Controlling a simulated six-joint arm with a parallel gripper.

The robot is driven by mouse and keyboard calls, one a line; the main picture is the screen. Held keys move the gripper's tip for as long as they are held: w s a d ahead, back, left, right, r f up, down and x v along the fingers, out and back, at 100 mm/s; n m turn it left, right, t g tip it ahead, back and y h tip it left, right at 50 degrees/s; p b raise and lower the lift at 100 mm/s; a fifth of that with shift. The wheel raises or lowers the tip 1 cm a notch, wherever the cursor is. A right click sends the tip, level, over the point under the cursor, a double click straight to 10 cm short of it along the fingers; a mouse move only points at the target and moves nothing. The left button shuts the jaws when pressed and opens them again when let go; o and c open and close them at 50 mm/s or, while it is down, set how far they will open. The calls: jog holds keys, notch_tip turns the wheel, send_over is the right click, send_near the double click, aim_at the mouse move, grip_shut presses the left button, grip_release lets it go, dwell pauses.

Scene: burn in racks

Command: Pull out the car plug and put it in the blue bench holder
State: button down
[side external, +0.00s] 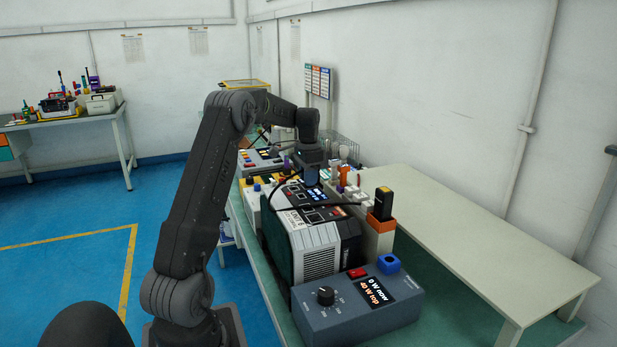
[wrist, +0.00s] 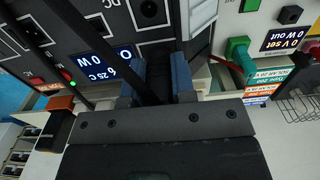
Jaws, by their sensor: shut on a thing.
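My gripper (wrist: 157,85) has its two blue-grey fingers closed on a dark plug (wrist: 158,72), which I take to be the car plug. In the side view my gripper (side external: 311,178) is low over the top panel of the power unit (side external: 319,235), and the plug is mostly hidden there. I cannot tell whether the plug is still seated in a socket. A dark cable (wrist: 118,48) crosses the wrist view close to the fingers. A blue holder (side external: 388,263) with a dark opening stands on the grey-blue box at the front right and looks empty.
The grey-blue box (side external: 345,312) has a knob, red switch and display. An orange holder (side external: 380,222) with a black piece (side external: 383,203) stands beside the power unit. More holders and devices crowd the bench behind. The pale table (side external: 480,235) at right is bare.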

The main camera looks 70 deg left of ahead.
jog(key=shift+r, duration=1.1)
dwell(0.6)
jog(key=shift+r, duration=1.8)
jog(key=shift+r, duration=0.2)
notch_tip(320, 180, up, 10)
jog(key=w+d+m, duration=0.2)
jog(key=w+d, duration=0.1)
jog(key=d, duration=0.7)
jog(key=w+d+m, duration=0.2)
jog(key=w+d, duration=0.1)
jog(key=d, duration=0.7)
jog(key=w+d+m, duration=0.2)
jog(key=w+d, duration=0.1)
jog(key=d, duration=0.7)
notch_tip(320, 180, down, 14)
jog(key=shift+s+d, duration=0.15)
jog(key=shift+s, duration=0.05)
